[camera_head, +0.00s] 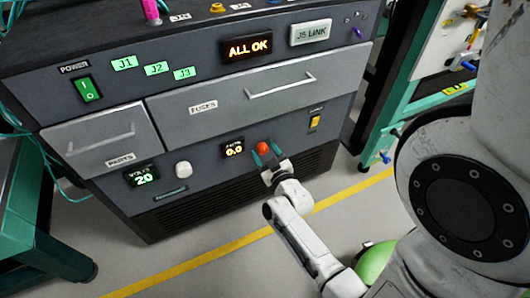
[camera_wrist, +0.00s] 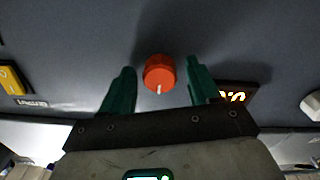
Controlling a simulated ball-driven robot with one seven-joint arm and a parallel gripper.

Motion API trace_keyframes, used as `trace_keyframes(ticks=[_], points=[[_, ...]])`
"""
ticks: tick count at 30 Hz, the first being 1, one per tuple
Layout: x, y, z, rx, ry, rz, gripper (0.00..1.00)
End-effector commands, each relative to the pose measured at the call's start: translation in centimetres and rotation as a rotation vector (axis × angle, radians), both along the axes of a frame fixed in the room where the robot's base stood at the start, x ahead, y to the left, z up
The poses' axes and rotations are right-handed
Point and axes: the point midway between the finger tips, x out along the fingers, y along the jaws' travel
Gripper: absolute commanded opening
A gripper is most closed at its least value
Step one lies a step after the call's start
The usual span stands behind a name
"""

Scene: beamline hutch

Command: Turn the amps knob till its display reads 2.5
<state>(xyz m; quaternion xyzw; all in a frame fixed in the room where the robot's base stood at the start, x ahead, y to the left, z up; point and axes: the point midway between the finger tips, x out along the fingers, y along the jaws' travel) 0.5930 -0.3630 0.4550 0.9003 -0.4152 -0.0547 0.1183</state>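The amps knob (camera_head: 263,147) is a round orange-red knob on the lower front panel of the grey cabinet. Its amps display (camera_head: 234,150), just left of it in the head view, reads 0.0. In the wrist view the knob (camera_wrist: 159,72) shows a white pointer line, and part of the display (camera_wrist: 233,95) shows at the right. My gripper (camera_head: 264,156) has its green fingers spread at the panel. In the wrist view the gripper (camera_wrist: 158,88) is open, one finger on each side of the knob, with gaps between them and the knob.
A volts display (camera_head: 142,177) reads 20, beside a white knob (camera_head: 183,169). A yellow switch (camera_head: 314,123) sits right of the amps knob. The fuses drawer (camera_head: 260,95) and parts drawer (camera_head: 102,142) are shut.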

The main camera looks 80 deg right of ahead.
Motion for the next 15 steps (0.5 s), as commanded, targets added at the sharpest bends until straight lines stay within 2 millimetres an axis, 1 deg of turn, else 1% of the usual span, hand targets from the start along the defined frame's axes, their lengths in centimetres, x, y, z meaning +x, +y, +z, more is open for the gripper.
trace_keyframes(ticks=[1, 2, 15], points=[[-0.01, 0.01, 0.00, 0.000, 0.000, 0.000, 0.56], [-0.01, 0.01, -0.01, 0.000, 0.000, 0.000, 0.53], [-0.02, 0.02, -0.01, 0.000, 0.000, 0.000, 0.11]])
